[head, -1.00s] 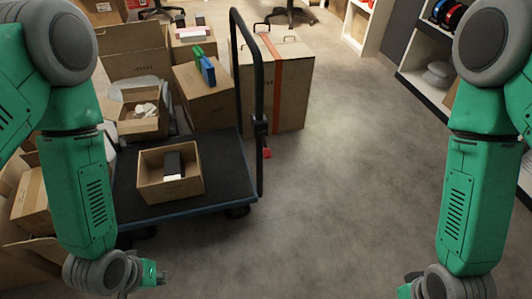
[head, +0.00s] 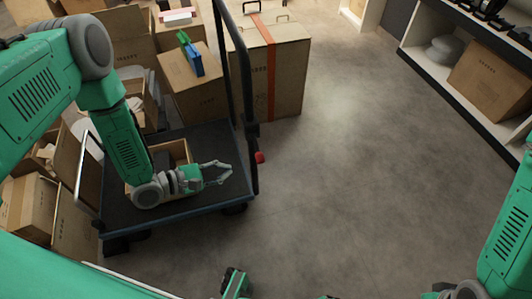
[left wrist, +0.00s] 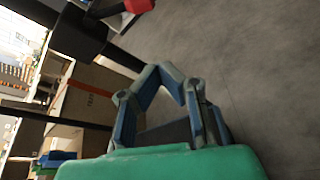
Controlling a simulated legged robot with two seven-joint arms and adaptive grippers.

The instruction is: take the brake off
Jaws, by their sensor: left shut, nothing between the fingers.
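The cart (head: 180,208) has a dark flat deck and a tall black push handle (head: 247,90). A red knob (head: 259,157), which looks like the brake control, sits low on the handle's near post. The red knob also shows at the top edge of the left wrist view (left wrist: 138,5), partly cut off. My left gripper (head: 230,172) is over the deck, left of and slightly below the knob in the head view, apart from it. It is shut and empty; its fingers also show in the left wrist view (left wrist: 182,88). My right gripper's fingers are out of view.
An open carton (head: 180,152) on the deck is partly hidden by my left arm. A large carton with an orange strap (head: 285,75) stands behind the handle. More cartons (head: 30,205) crowd the left. Shelves (head: 440,75) stand at right. The middle floor is clear.

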